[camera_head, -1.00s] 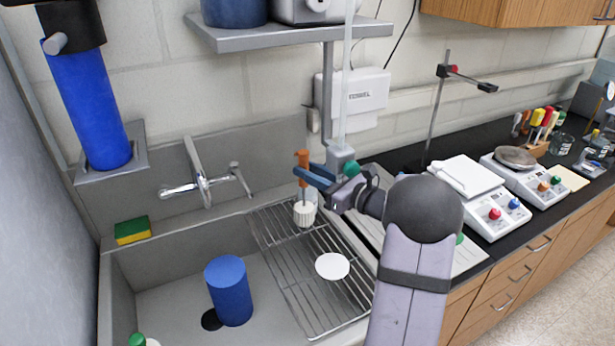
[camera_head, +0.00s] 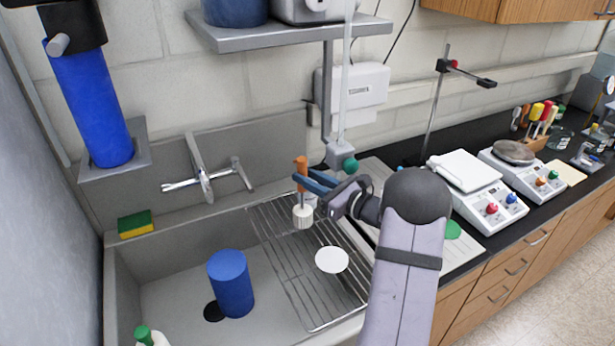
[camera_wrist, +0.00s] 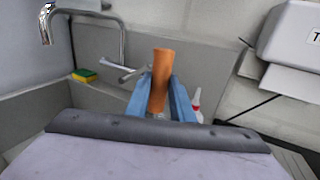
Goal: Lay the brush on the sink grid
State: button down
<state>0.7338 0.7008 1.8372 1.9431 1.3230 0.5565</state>
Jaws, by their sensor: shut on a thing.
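The brush (camera_head: 302,216) has an orange handle and a pale round head. It hangs upright, head down, in my gripper (camera_head: 304,183), whose blue fingers are shut on the handle. In the wrist view the orange handle shows between the blue fingers of my gripper (camera_wrist: 160,98), and the head is hidden. The sink grid (camera_head: 294,284) is a wire rack over the right part of the sink. The brush head is over the grid's far part; I cannot tell whether it touches. A white disc (camera_head: 331,259) lies on the grid.
A blue cylinder (camera_head: 231,285) stands in the sink basin, left of the grid. A faucet (camera_head: 205,183) and a sponge (camera_head: 135,224) are at the back. A shelf post (camera_head: 328,100) rises just behind my gripper. A bottle with a red tip (camera_wrist: 196,105) shows beyond the fingers.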

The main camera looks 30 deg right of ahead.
jog(key=shift+f, duration=0.15)
jog(key=c, duration=1.5)
grip_release()
jog(key=shift+c, duration=0.2)
jog(key=b+v, duration=0.4)
jog(key=v, duration=0.8)
